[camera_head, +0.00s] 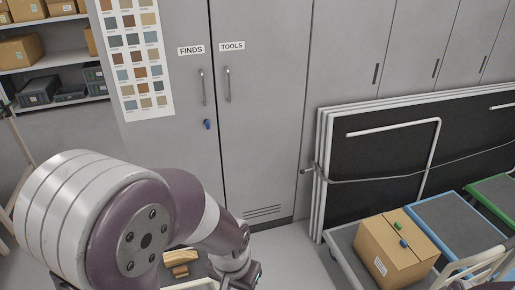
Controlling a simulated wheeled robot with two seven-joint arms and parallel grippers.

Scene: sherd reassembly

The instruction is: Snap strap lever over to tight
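A thin grey strap (395,180) runs around a stack of dark panels with pale edges (405,155) leaning against the grey cabinets. A small grey fitting (308,170) sits where the strap meets the stack's left edge. It is too small to tell whether it is the lever or how it is set. My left arm crosses the lower left of the view, and its wrist leaves at the bottom edge. Neither gripper can be made out in view.
Cabinets marked FINDS and TOOLS (260,120) are shut. Some floor is clear before them.

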